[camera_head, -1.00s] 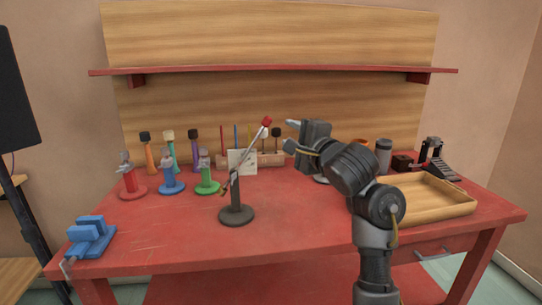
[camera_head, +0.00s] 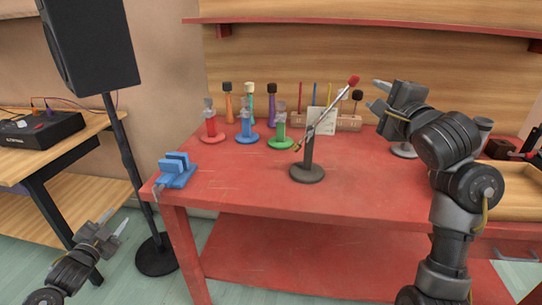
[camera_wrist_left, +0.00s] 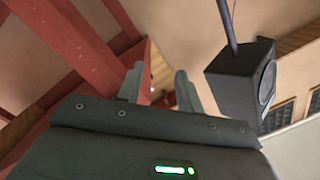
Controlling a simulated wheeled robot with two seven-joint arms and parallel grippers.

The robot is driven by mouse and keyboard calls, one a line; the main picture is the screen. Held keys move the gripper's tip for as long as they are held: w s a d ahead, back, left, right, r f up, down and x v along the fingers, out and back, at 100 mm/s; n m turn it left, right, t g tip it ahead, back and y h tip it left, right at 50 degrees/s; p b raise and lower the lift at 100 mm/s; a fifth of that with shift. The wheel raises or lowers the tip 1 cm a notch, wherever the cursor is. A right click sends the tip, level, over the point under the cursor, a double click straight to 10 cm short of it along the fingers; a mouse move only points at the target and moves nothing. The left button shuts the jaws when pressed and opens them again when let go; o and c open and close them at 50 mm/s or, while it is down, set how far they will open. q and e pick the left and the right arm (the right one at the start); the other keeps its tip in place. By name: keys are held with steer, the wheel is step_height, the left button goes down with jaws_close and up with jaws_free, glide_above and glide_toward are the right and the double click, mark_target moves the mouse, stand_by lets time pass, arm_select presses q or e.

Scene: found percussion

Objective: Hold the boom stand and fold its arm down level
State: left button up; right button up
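The boom stand (camera_head: 308,160) stands upright on the red workbench, with a round dark base and a short dark post. Its arm (camera_head: 328,115) slants steeply up to the right and ends in a red tip (camera_head: 353,80). My right gripper (camera_head: 375,95) is open and empty, above the bench just right of the red tip and apart from it. My left gripper (camera_head: 114,221) is low at the left, off the bench beside the speaker stand. Its fingers are apart with nothing between them, as the left wrist view (camera_wrist_left: 159,88) also shows.
A speaker (camera_head: 90,45) on a black pole stands left of the bench (camera_head: 240,205). A blue vise (camera_head: 175,170) sits at the bench's left corner. Red, blue and green stands (camera_head: 280,135) and upright mallets are behind the boom stand. A wooden tray (camera_head: 515,175) is at right.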

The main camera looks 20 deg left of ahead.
arm_select(q)
steer(key=w+r+n+y, duration=0.1)
steer(key=w+r+y, duration=0.25)
steer(key=r, duration=0.65)
steer(key=w+r+n+y, duration=0.1)
steer(key=w+r+y, duration=0.25)
steer(key=r, duration=0.65)
steer(key=w+r+n+y, duration=0.1)
steer(key=w+r+y, duration=0.25)
steer(key=r, duration=0.65)
steer(key=w+d+r, duration=0.1)
steer(key=w+d, duration=0.2)
steer(key=h, duration=1.2)
glide_toward(309, 140)
steer(key=shift+n+t, duration=0.3)
steer(key=shift+t, duration=0.1)
steer(key=w, duration=0.3)
steer(key=w+a, duration=0.1)
steer(key=w, duration=0.3)
steer(key=w+a, duration=0.1)
steer(key=w, duration=0.2)
steer(key=shift+w+f, duration=0.1)
steer(key=shift+w, duration=0.2)
